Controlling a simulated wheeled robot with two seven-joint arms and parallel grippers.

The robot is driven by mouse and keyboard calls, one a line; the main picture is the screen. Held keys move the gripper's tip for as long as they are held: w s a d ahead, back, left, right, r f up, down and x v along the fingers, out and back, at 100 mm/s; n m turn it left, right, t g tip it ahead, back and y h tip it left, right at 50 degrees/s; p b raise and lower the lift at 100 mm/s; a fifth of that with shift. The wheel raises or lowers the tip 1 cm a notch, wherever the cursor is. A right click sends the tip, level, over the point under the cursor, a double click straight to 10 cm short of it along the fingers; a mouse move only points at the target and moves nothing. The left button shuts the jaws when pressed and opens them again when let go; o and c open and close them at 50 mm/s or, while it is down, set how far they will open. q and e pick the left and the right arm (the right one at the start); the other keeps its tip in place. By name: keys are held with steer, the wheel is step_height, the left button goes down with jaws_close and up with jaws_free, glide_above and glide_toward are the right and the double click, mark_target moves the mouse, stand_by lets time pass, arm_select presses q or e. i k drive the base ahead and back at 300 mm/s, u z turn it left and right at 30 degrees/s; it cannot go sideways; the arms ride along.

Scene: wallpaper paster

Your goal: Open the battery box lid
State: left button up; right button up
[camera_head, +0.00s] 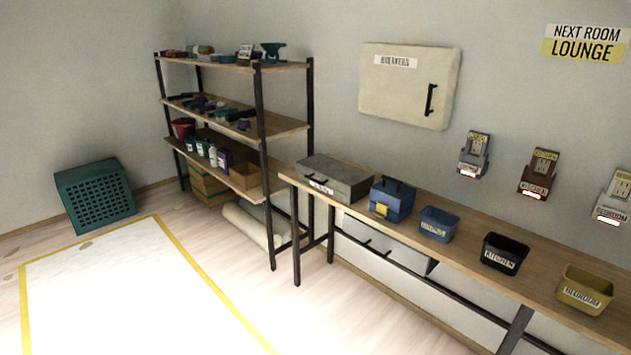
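A flat grey box (337,178) with a white label on its front sits at the left end of the wooden bench. Its label is too small to read for certain, but it looks like the battery box. Its top looks closed. A blue case (392,201) with a yellow latch and a top handle stands just right of it, also closed. Neither of my grippers shows in this view.
The bench (455,258) also holds a blue bin (439,224), a black bin (504,254) and a yellow bin (585,290). A loaded shelf (288,127) stands left of it. A breaker cabinet (409,85) hangs above. The floor in front is clear.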

mark_target(321, 168)
steer(key=u, duration=0.4)
steer(key=i, duration=2.1)
steer(key=u, duration=0.35)
